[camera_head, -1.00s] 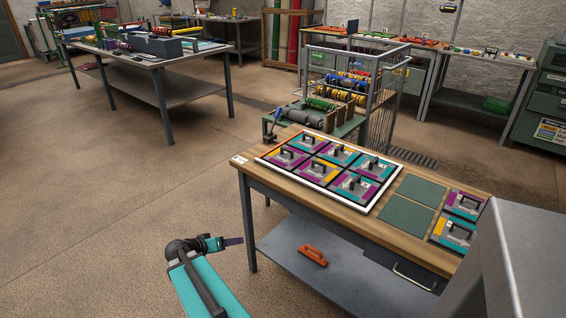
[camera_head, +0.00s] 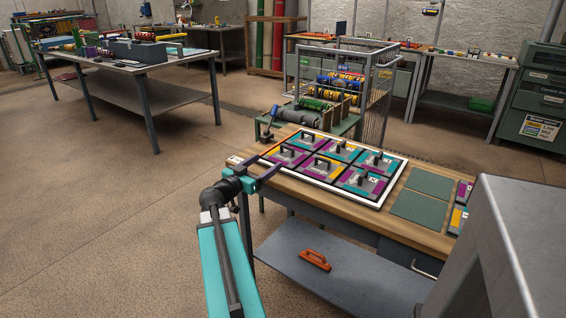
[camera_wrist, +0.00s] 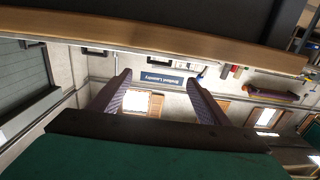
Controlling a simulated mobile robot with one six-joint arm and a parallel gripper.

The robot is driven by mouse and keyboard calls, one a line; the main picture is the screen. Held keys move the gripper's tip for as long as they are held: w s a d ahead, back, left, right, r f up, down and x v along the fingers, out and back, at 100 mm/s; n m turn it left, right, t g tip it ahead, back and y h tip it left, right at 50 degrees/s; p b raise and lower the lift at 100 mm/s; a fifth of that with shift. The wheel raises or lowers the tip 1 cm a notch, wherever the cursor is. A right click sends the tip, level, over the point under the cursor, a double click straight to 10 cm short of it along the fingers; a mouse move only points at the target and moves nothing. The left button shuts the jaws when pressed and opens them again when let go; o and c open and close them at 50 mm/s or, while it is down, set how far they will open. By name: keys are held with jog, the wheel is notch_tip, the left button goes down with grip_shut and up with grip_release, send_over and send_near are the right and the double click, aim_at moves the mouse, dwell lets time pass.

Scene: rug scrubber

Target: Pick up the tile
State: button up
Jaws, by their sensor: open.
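Several square tiles in teal, purple, yellow and grey, each with a black handle, lie in a white-edged frame (camera_head: 370,206) on the wooden workbench. One tile (camera_head: 288,156) is at the frame's left end, and another (camera_head: 360,181) is at its near right. More tiles (camera_head: 461,205) lie at the bench's right, partly hidden by a grey surface. No tile shows in that view.
Two bare green mats (camera_head: 420,194) lie right of the frame. An orange handled tool (camera_head: 315,259) rests on the bench's lower shelf (camera_head: 345,280). A caged rack (camera_head: 350,90) stands behind the bench. A grey metal surface (camera_head: 520,240) blocks the lower right.

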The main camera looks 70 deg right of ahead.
aim_at(286, 148)
jog(key=shift+s+d+r, duration=0.15)
jog(key=shift+d, duration=0.1)
jog(key=shift+p+x, duration=0.4)
jog(key=shift+x, duration=3.85)
jog(key=shift+r, duration=0.1)
jog(key=shift+p+x, duration=0.5)
jog(key=shift+x, duration=2.05)
jog(key=shift+r, duration=0.15)
jog(key=c, duration=1.4)
